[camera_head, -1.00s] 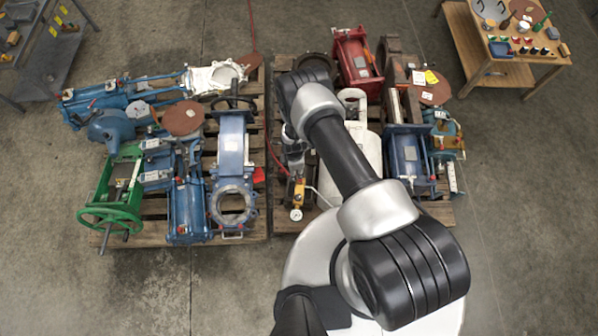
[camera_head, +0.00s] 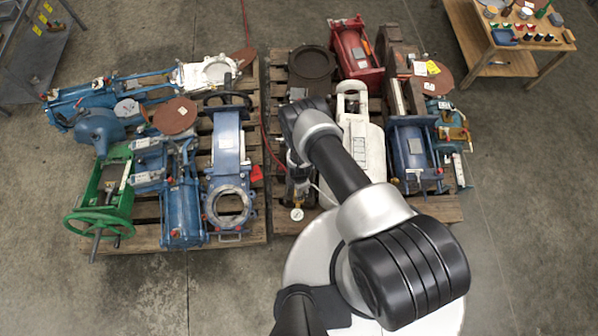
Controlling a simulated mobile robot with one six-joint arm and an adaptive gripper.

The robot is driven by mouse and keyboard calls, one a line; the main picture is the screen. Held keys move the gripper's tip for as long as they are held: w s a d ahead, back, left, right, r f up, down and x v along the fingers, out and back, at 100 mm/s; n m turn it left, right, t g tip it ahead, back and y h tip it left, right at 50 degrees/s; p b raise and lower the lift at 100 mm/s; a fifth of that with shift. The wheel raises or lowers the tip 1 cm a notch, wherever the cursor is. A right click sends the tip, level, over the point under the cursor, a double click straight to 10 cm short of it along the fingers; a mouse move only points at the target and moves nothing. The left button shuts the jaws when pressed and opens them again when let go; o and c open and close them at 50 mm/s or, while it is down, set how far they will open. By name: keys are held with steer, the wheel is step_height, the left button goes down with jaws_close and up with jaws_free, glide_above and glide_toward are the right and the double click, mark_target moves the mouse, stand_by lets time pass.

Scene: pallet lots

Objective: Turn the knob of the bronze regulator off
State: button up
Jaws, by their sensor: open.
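A small regulator assembly with a round white-faced gauge (camera_head: 296,214) sits low on the right pallet, left of a white cylinder. A little yellowish metal (camera_head: 297,204) shows just above the gauge; I take it for the bronze regulator, but its knob is not visible. My arm bends at an elbow above the pallet and reaches down there. My gripper (camera_head: 298,188) seems to be the dark shape under the elbow, over the regulator. It is open, with its fingertips hard to make out. I cannot tell whether it touches the knob.
The white cylinder (camera_head: 366,160) stands close right of the gripper. A red hose (camera_head: 272,157) runs along the gap between pallets. A blue gate valve (camera_head: 228,165) is to the left and a blue actuator (camera_head: 414,155) to the right. The floor in front of the left pallet is clear.

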step_height(320, 180, down, 9)
steer(key=b, duration=0.8)
steer(key=shift+c, duration=0.4)
steer(key=c, duration=1)
